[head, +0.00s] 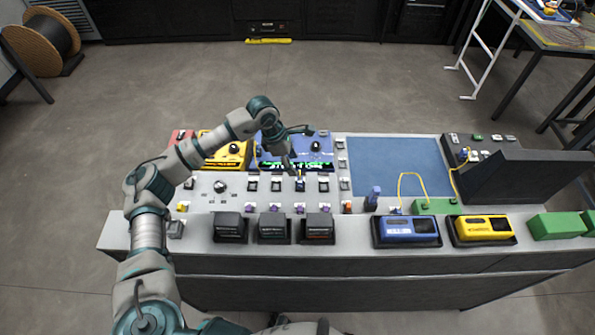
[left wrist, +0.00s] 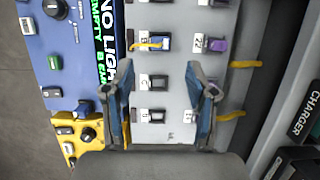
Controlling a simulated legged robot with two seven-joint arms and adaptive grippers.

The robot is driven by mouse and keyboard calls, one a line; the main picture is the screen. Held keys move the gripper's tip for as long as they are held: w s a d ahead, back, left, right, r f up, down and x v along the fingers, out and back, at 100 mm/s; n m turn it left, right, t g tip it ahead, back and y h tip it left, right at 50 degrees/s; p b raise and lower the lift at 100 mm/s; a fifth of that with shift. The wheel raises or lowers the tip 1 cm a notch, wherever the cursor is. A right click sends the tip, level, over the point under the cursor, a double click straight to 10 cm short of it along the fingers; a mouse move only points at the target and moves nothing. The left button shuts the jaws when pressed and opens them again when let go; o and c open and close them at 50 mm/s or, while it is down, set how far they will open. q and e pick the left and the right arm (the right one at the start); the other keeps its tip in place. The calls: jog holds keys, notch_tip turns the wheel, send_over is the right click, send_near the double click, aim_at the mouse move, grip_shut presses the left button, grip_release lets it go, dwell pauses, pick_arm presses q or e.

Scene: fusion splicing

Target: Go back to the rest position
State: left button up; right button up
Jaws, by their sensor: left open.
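My left gripper (head: 291,163) is above the back-middle of the grey workbench (head: 225,200), over a row of small black switches with white labels. In the left wrist view my left gripper (left wrist: 165,105) is open, its two blue-lined fingers apart, with nothing held between them. Below and between the fingers are labelled black switches (left wrist: 152,82) on the grey panel. My left arm (head: 150,195) reaches in from the lower left and bends over the bench. My right gripper is not in view.
A blue panel with a lit display (head: 290,166) and a yellow panel (head: 226,152) stand near the gripper. Black chargers (head: 274,228), a blue device (head: 407,230) and a yellow device (head: 482,229) line the front. A blue mat (head: 396,165) is clear. A black raised block (head: 525,177) stands right.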

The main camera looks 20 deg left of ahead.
pick_arm(q)
jog(key=shift+v, duration=1.05)
jog(key=shift+r, duration=0.1)
